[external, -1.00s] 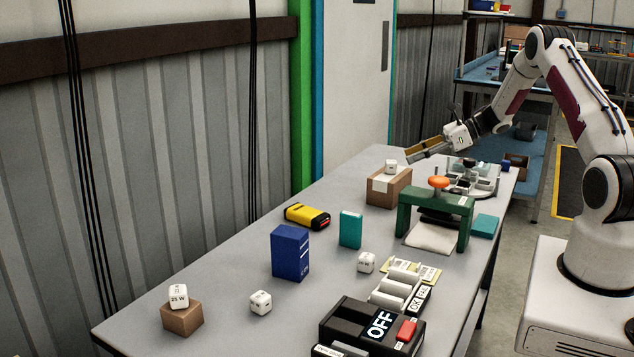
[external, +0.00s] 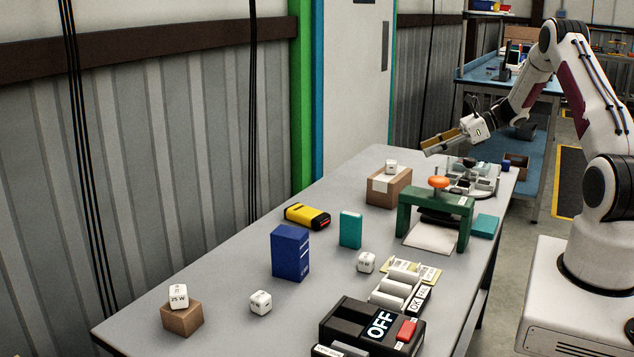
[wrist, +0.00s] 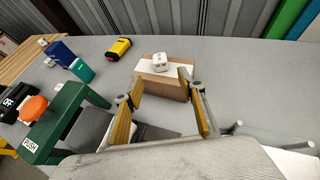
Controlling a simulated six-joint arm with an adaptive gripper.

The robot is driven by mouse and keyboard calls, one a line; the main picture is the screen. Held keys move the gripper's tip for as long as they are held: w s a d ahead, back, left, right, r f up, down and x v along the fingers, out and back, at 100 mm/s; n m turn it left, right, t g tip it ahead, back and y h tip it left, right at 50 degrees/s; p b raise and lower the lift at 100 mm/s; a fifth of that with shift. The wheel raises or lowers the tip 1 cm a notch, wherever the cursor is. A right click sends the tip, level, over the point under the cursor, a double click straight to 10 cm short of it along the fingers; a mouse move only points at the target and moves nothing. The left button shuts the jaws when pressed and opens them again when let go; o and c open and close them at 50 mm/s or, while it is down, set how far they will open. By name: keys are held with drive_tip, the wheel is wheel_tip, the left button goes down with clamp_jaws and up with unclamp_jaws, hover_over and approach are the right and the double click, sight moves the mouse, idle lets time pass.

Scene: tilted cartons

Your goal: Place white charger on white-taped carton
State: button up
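The white-taped carton (external: 398,190) is a brown box with a white strip on its top and side, standing on the far part of the table. A white cube-shaped charger (external: 391,167) rests on its top. In the wrist view the charger (wrist: 161,66) sits on the white strip of the carton (wrist: 165,87), ahead of my fingers. My gripper (external: 427,147) is above and to the right of the carton. Its fingers (wrist: 160,78) are spread with nothing between them, clear of the charger.
Similar white cubes stand on the table (external: 260,302), by the teal box (external: 366,262), and tilted on a small carton (external: 179,296). A green press frame (external: 462,220) and a tray of items (external: 484,188) are near the taped carton.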

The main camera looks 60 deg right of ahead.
drive_tip(key=w+a+r+m+t+h, duration=0.25)
drive_tip(key=w+r+m+h, duration=0.55)
drive_tip(key=r, duration=0.8)
drive_tip(key=a+r+m+g+h, duration=0.2)
drive_tip(key=a+r+m, duration=0.85)
drive_tip(key=m, duration=0.25)
drive_tip(key=s+a+f+m+g+y, duration=0.1)
drive_tip(key=s+a+f+m+g, duration=0.1)
drive_tip(key=s+a+m, duration=0.4)
drive_tip(key=s+a+f+m+g+y, duration=0.2)
drive_tip(key=s+a+m, duration=0.5)
drive_tip(key=s+a, duration=0.7)
drive_tip(key=s+a+f+m+g+y, duration=0.2)
drive_tip(key=s+a+f+m, duration=0.2)
drive_tip(key=s+a, duration=0.5)
drive_tip(key=s+m, duration=0.2)
drive_tip(key=s, duration=0.1)
drive_tip(key=shift+s+a+f+m, duration=0.3)
drive_tip(key=shift+s+a, duration=0.1)
